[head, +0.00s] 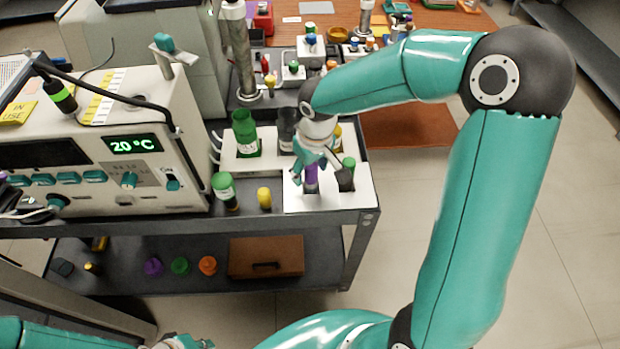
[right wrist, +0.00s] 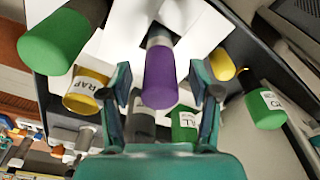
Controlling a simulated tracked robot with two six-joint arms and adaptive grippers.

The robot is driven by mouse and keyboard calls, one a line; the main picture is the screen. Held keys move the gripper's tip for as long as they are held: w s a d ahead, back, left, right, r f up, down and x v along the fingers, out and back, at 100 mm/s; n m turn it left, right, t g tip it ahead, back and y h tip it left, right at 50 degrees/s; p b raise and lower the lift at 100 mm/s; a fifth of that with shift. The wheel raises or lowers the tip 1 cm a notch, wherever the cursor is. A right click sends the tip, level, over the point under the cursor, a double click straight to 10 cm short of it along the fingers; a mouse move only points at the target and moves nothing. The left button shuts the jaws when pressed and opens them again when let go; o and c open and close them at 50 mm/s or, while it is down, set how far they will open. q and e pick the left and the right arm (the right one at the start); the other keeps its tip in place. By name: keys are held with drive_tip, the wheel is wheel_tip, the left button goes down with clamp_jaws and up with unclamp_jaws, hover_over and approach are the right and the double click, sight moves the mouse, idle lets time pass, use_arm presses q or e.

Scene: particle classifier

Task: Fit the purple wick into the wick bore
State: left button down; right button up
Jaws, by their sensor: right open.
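The purple wick (head: 311,176) stands on the white block (head: 328,200) at the cart's right front corner. In the right wrist view the wick (right wrist: 160,80) is a purple cylinder with a grey section at its far end. My right gripper (head: 319,177) is open above the block, with the wick between its fingers. In the right wrist view the gripper (right wrist: 160,72) shows a gap on both sides of the wick. I cannot make out the wick bore. My left arm shows only at the bottom edge of the head view, its gripper (head: 184,342) cut off and unclear.
A green vial (head: 225,190) and a yellow cylinder (head: 264,198) stand left of the block. A green cylinder (head: 348,165) is close on the right. A white rack (head: 232,163) with more vials is behind. The instrument (head: 120,150) reading 20 °C fills the left.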

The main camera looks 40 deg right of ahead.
drive_tip(key=shift+f, duration=0.35)
clamp_jaws()
drive_tip(key=shift+r, duration=0.1)
